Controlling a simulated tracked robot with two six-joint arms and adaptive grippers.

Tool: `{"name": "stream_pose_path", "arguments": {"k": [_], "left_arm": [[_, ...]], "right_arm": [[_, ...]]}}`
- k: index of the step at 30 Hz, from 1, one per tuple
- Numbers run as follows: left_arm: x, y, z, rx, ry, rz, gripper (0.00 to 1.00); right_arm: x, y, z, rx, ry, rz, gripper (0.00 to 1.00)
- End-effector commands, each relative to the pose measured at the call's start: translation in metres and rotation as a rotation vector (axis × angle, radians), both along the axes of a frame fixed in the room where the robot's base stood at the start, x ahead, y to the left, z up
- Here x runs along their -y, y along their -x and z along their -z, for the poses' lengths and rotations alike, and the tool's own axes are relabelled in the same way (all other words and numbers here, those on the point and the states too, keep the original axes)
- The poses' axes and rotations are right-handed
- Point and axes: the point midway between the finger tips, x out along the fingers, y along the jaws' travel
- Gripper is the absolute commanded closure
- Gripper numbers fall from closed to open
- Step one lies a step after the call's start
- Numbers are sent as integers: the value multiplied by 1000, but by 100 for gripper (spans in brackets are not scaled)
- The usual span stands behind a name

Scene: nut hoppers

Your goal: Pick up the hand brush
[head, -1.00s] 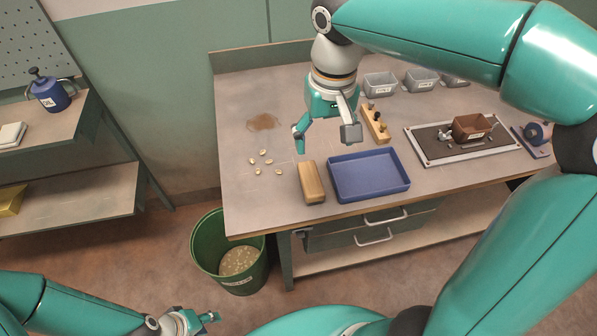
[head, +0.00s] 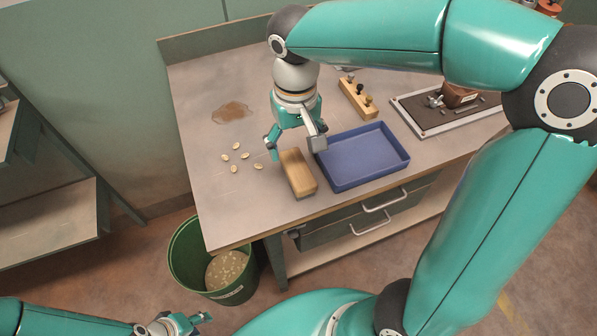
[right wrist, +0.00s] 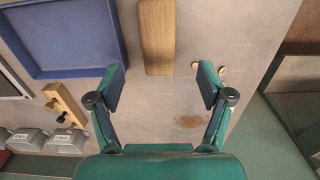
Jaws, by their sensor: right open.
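The hand brush (head: 298,174) shows as a wooden block lying on the bench, left of the blue tray; its bristles are not visible. It also shows in the right wrist view (right wrist: 157,38), ahead of the fingertips and between their two lines. My right gripper (head: 295,147) is open and empty, pointing down over the far end of the brush, one finger to each side. Its two fingers also show in the right wrist view (right wrist: 163,75). My left gripper (head: 188,322) is low at the bottom left, away from the bench; its jaws are too small to read.
The blue tray (head: 345,176) stands close beside the right finger. Several nuts (head: 236,147) lie left of the brush, with a brown stain (head: 232,112) behind. A wooden block with knobs (head: 357,98) stands behind the tray. A green bin (head: 181,268) stands below the bench's left edge.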

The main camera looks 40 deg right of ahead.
Motion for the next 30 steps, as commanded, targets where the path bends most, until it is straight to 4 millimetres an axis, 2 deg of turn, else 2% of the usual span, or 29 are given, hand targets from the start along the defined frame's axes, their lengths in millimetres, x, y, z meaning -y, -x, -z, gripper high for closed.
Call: {"name": "stream_pose_path", "arguments": {"k": [1, 3, 14, 21, 25, 30], "left_arm": [[0, 0, 1, 0, 0, 0, 60], [0, 0, 1, 0, 0, 0, 60], [0, 0, 0, 0, 0, 0, 60], [0, 0, -3, 0, 0, 0, 60], [0, 0, -3, 0, 0, 0, 60], [0, 0, -3, 0, 0, 0, 60]], "right_arm": [[0, 1, 12, -5, 1, 0, 21], [0, 0, 23, -4, 0, -1, 21], [0, 1, 50, -3, 0, -2, 21], [1, 3, 84, -3, -1, -3, 21], [1, 2, 92, -1, -1, -3, 21], [1, 2, 92, 1, -1, -4, 21]]}}
